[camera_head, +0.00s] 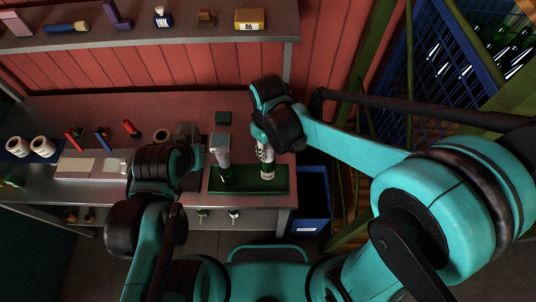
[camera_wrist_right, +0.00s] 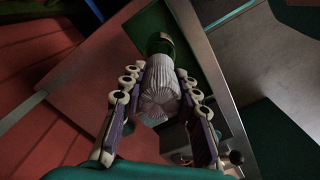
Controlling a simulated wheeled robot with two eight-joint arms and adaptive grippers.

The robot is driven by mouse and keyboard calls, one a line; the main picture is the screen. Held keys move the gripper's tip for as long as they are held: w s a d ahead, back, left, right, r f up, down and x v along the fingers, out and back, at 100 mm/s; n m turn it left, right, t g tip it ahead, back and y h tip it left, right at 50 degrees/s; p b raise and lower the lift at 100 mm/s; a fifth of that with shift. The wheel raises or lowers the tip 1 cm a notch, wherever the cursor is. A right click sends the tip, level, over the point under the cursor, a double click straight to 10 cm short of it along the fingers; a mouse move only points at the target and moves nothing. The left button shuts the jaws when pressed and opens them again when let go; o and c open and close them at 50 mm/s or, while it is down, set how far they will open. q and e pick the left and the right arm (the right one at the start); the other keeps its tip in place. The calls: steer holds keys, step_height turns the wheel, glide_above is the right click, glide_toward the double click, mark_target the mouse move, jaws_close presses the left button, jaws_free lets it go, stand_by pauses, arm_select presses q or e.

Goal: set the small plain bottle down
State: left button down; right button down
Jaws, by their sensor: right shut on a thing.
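My right gripper (camera_head: 266,158) points down over the right part of the green tray (camera_head: 280,186). In the right wrist view its two fingers (camera_wrist_right: 158,98) are shut around a pale, pleated, round-ended thing (camera_wrist_right: 162,80), which I take for the small bottle. A dark green piece with a light rim (camera_wrist_right: 160,43) shows just beyond it. In the head view the fingers mostly hide the held thing, and I cannot tell whether its base touches the tray. A larger bottle with a grey top (camera_head: 221,148) stands on the tray's left part. My left gripper (camera_head: 190,145) is partly hidden by its own arm beside that bottle.
White rolls (camera_head: 42,147) and coloured tools (camera_head: 102,138) are at left. A blue bin (camera_head: 313,200) stands beyond the bench's right edge. A shelf (camera_head: 150,47) runs above.

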mark_target(268, 161)
step_height(268, 161, down, 4)
steer(key=shift+r, duration=0.2)
steer(key=shift+b, duration=0.3)
steer(key=shift+f, duration=0.2)
steer(key=c, duration=1.1)
jaws_free()
steer(key=shift+c, duration=0.2)
steer(key=shift+r, duration=0.1)
steer(key=shift+r, duration=0.1)
